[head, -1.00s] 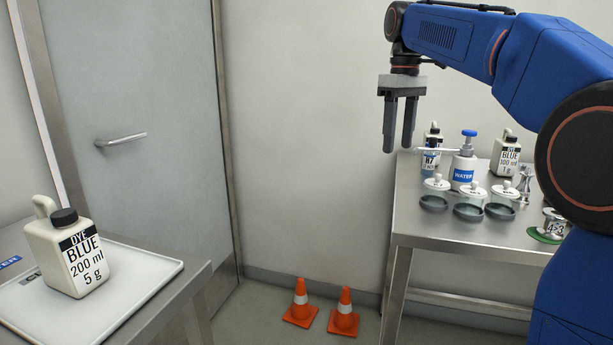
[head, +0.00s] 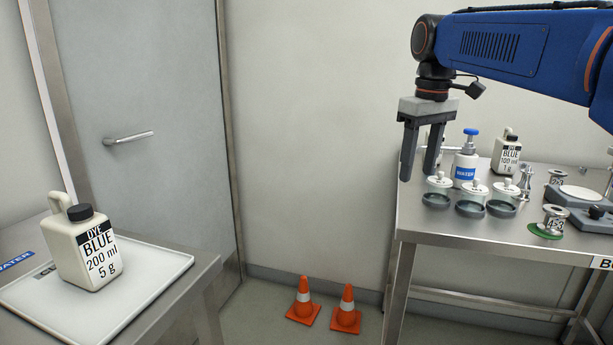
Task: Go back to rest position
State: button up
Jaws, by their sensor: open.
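My gripper (head: 420,165) hangs from my blue arm at the upper right, fingers pointing down. It is open and nothing shows between its fingers. In the picture it overlaps the left end of the steel table (head: 450,233) and partly hides a bottle behind it. I cannot tell its exact height above the table, but no contact shows.
A white WATER bottle (head: 466,165), several lidded jars (head: 471,200), a DYE BLUE 100 ml bottle (head: 507,153) and weights (head: 553,220) stand on the right table. A DYE BLUE 200 ml jug (head: 85,250) stands on a white tray (head: 150,275) at left. Orange cones (head: 346,312) stand between.

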jog(key=s+d+f+m+t, duration=0.1)
jog(key=s+d+f+m, duration=0.1)
jog(key=s+f, duration=1)
jog(key=s+d+f+m+t, duration=0.2)
jog(key=s+f+m, duration=0.1)
jog(key=s+f, duration=1)
notch_tip(320, 180, down, 2)
jog(key=shift+s+d+f+m+t, duration=0.15)
jog(key=shift+s+d+m+t, duration=0.15)
jog(key=shift+m, duration=0.1)
